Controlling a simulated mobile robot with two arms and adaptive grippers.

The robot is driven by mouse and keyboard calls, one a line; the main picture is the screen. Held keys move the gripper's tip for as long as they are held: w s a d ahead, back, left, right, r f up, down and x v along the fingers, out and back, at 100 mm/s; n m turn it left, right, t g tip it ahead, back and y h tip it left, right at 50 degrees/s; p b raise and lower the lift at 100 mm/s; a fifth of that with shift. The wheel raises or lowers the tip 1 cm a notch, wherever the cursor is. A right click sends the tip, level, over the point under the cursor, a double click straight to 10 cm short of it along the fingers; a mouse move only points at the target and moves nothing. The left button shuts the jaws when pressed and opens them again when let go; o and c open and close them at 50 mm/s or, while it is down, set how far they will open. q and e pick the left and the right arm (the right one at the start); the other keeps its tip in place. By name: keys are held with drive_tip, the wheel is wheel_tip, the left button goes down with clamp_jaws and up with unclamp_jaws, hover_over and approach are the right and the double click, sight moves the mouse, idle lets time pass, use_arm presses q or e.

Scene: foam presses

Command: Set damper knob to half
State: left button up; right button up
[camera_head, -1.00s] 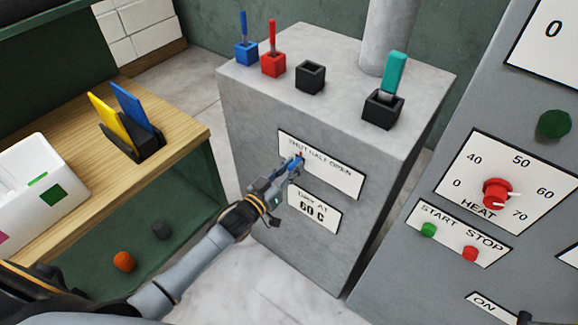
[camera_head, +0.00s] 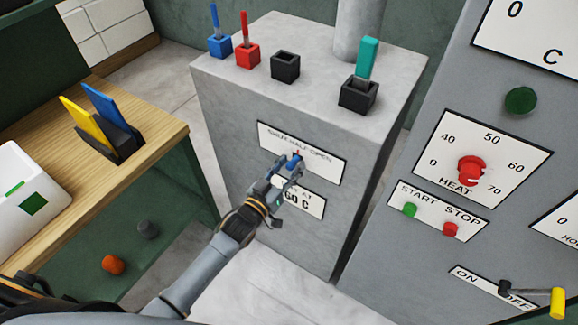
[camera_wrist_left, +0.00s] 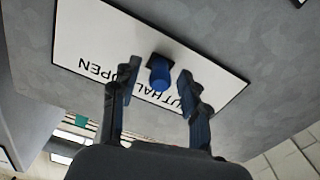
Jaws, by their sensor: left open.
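My left gripper (camera_head: 286,169) is at the plate, partly covering the knob and the label below. In the left wrist view the blue knob (camera_wrist_left: 161,73) shows between the two spread fingertips of my left gripper (camera_wrist_left: 156,80), with gaps on both sides. The plate (camera_wrist_left: 85,35) appears upside down there. My right gripper is not in view.
Blue (camera_head: 220,43) and red (camera_head: 247,53) holders, an empty black holder (camera_head: 285,66) and a teal-handled tool (camera_head: 368,58) stand on the box. A control panel with a red HEAT knob (camera_head: 471,170) is at right. A wooden shelf (camera_head: 160,125) is at left.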

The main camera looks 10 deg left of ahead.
use_arm(q)
drive_tip(key=v, duration=1.2)
drive_tip(key=s+a+f+g+y, duration=0.2)
drive_tip(key=s+f+g, duration=0.15)
drive_tip(key=f, duration=0.65)
drive_tip(key=s+a+f+g+y, duration=0.15)
drive_tip(key=s+f, duration=0.35)
drive_tip(key=f, duration=0.6)
drive_tip(key=s+a+f+g+y, duration=0.1)
drive_tip(key=s+a+f+g, duration=0.3)
drive_tip(key=f, duration=0.6)
drive_tip(key=s+f+g+y, duration=0.1)
drive_tip(key=s+f+g, duration=0.2)
drive_tip(key=s, duration=0.9)
drive_tip(key=s+f+g, duration=0.4)
drive_tip(key=s+f, duration=0.6)
drive_tip(key=s, duration=0.3)
drive_tip(key=shift+m+y, duration=0.3)
drive_tip(key=shift+y, duration=0.05)
drive_tip(key=shift+a, duration=0.15)
